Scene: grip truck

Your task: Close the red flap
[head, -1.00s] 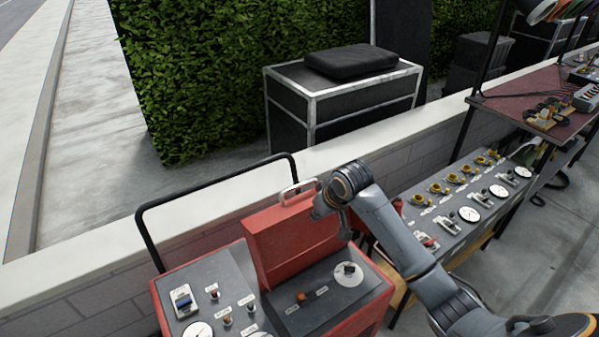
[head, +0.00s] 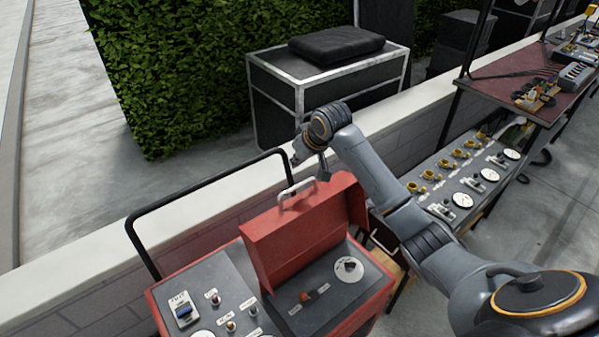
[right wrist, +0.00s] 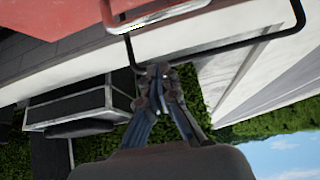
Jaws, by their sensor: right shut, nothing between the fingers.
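The red flap (head: 305,228) stands raised, hinged on the red control box (head: 345,318), with a silver handle (head: 296,193) on its top edge. In the right wrist view the flap (right wrist: 50,25) is at the upper left and its handle (right wrist: 155,18) at the top. My right gripper (head: 324,176) is just above and behind the flap's top edge, close to the handle. In the right wrist view my right gripper (right wrist: 162,72) has its fingers together with nothing between them. I cannot tell whether it touches the flap. My left gripper is not in view.
A black bar (head: 205,185) rises behind the box. A low wall (head: 75,255) runs behind it. To the right are a grey control panel (head: 465,180) and a shelf (head: 510,75). A black case (head: 325,85) stands beyond the wall.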

